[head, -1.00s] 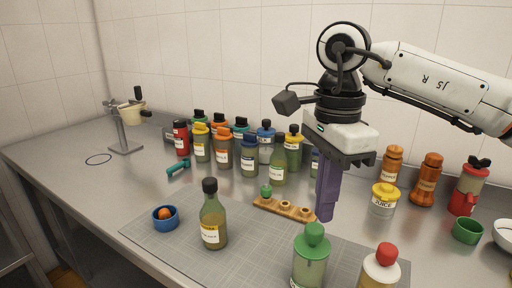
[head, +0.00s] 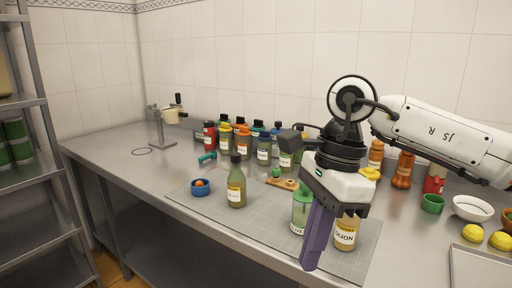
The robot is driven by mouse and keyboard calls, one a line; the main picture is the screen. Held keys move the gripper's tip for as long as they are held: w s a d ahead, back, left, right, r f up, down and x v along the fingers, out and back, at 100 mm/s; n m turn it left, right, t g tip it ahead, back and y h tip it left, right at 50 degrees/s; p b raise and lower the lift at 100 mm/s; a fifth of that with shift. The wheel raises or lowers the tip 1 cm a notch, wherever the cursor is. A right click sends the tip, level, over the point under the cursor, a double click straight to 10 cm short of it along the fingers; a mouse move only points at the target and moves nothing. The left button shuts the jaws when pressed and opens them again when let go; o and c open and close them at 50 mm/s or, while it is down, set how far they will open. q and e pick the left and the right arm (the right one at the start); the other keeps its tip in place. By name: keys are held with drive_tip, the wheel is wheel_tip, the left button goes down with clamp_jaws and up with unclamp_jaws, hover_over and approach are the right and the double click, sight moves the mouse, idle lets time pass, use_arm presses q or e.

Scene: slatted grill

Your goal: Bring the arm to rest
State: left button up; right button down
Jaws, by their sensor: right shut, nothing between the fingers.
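My right gripper (head: 312,256) comes in from the right in the head view, with its purple fingers shut and empty, pointing down. It hangs in front of the bottle with a green cap (head: 301,212) and the bottle labelled "DIJON" (head: 345,233), and partly hides both. Whether it touches either bottle I cannot tell. My left gripper is not in view.
A grey mat (head: 262,220) lies on the steel counter, with a dark-capped bottle (head: 236,186) and a blue bowl (head: 201,188) on it. Several bottles stand behind. A green cup (head: 432,204), white bowl (head: 473,208) and lemons (head: 472,233) are at the right. The counter's left part is mostly clear.

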drive_tip(key=s+a+f+m+g+y, duration=0.1)
drive_tip(key=s+a+f+g+y, duration=0.2)
drive_tip(key=a, duration=0.4)
drive_tip(key=s+a+f+g+y, duration=0.1)
drive_tip(key=s+a+y, duration=0.3)
drive_tip(key=a, duration=0.2)
drive_tip(key=s+a+r+m+y, duration=0.1)
drive_tip(key=a+r+m+y, duration=0.55)
drive_tip(key=m+y, duration=0.35)
drive_tip(key=w+d+f+m+t+h, duration=0.45)
drive_tip(key=d+f+m+t, duration=0.45)
drive_tip(key=m, duration=0.7)
drive_tip(key=w+d+f+m+t+h, duration=0.4)
drive_tip(key=w+f+m+t, duration=0.2)
drive_tip(key=f+m+t, duration=0.65)
drive_tip(key=s+d+f+m+g+h, duration=0.1)
drive_tip(key=s+d+f+m+h, duration=0.3)
drive_tip(key=f, duration=0.3)
drive_tip(key=s+d+f+m+g+h, duration=0.2)
drive_tip(key=d+f+m, duration=0.3)
drive_tip(key=f+m, duration=0.15)
drive_tip(key=s+d+f+m+g+h, duration=0.2)
drive_tip(key=s+d+f+m+g, duration=0.2)
drive_tip(key=s+f, duration=0.7)
drive_tip(key=s+d+g, duration=0.1)
drive_tip(key=s, duration=0.2)
drive_tip(key=shift+d+f, duration=0.25)
drive_tip(key=shift+d, duration=0.15)
